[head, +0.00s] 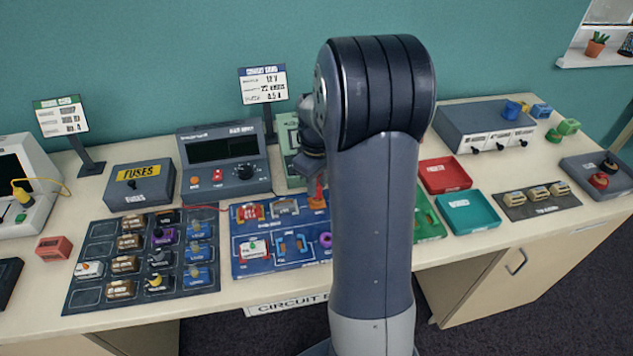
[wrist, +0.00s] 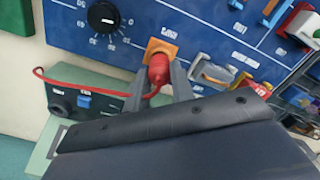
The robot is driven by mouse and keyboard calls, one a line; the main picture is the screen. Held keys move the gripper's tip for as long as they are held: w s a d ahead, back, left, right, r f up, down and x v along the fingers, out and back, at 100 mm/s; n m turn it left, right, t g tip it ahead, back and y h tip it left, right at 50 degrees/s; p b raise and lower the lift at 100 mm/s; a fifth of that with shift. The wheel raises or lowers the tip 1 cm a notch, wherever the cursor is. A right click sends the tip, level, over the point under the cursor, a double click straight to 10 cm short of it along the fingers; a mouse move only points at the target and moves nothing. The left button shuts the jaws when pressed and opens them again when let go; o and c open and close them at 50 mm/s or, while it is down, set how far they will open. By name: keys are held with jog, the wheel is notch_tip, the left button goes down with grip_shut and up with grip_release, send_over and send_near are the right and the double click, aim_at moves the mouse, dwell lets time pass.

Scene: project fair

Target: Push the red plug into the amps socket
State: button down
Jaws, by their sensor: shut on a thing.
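The red plug (wrist: 158,69) is between my gripper's fingers (wrist: 160,84) in the wrist view, with its tip against an orange block (wrist: 161,48) on the blue board. I cannot tell how deep it sits. A red lead (wrist: 85,87) runs from the plug to the left. In the head view the orange block (head: 318,203) is at the board's upper right, with a bit of red just above it. My arm hides most of the gripper there. The labels are too small to read, so I cannot tell which socket is the amps one.
The blue board (head: 240,262) carries several coloured parts. A dark tray of components (head: 90,297) lies to its left. A grey meter (head: 222,158) and a pale green box (head: 289,130) stand behind. Red (head: 445,188) and teal (head: 466,228) trays lie right of my arm.

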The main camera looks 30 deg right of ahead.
jog(key=shift+f+b, duration=0.3)
jog(key=shift+f, duration=0.25)
jog(key=c, duration=1.1)
grip_release()
jog(key=shift+o, duration=0.3)
jog(key=o, duration=0.4)
jog(key=shift+r, duration=0.1)
jog(key=shift+r+p, duration=3.15)
jog(key=shift+r, duration=0.8)
jog(key=shift+f, duration=0.1)
